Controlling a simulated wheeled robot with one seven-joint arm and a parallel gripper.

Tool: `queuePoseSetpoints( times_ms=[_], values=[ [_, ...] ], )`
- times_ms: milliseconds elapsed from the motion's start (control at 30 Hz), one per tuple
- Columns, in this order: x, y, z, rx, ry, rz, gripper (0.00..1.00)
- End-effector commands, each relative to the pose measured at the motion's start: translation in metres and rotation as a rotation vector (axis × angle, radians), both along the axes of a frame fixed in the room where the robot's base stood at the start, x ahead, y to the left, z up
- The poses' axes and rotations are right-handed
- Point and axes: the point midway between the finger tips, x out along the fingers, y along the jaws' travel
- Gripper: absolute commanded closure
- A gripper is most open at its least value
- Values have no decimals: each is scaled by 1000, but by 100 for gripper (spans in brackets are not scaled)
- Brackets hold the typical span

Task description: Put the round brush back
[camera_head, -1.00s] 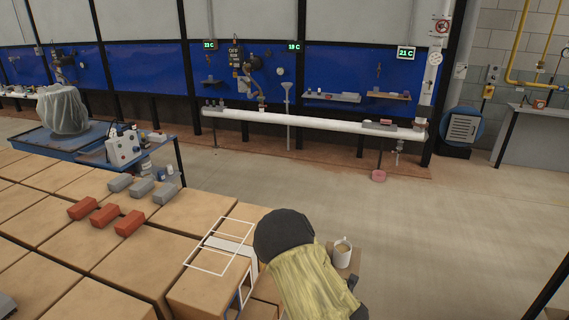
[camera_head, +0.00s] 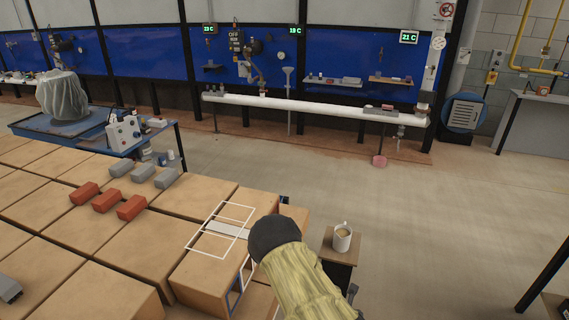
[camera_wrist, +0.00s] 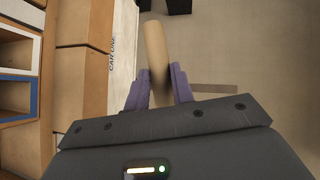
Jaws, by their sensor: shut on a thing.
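My gripper (camera_wrist: 157,88) shows in the wrist view, with two purple fingers shut on a tan, rounded stick. I take this stick to be the handle of the round brush (camera_wrist: 156,50); no bristles are visible. It points away from the gripper, over the floor beside a pale panel with lettering. In the head view my sleeved arm hides the gripper and the brush. White outlined frames with a pale grey strip (camera_head: 227,229) lie on top of the box stack, just left of my arm.
Cardboard boxes (camera_head: 135,239) fill the left, with red bricks (camera_head: 106,201) and grey bricks (camera_head: 143,173) on top. White-framed (camera_wrist: 17,52) and blue-framed openings (camera_wrist: 17,97) stand left in the wrist view. A mug (camera_head: 342,239) stands on a small stand right of my arm. Floor beyond is clear.

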Motion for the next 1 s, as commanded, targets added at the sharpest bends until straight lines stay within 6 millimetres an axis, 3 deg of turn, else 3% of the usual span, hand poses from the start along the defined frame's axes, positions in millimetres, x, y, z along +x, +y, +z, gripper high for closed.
queuePoseSetpoints(
  times_ms=[267, 733, 1000],
  values=[
    [-1, 1, -9, -2, 2, 1, 94],
    [-28, 1, -107, -2, 3, 2, 94],
    [-30, 0, -114, 1, -1, -1, 94]
  ],
)
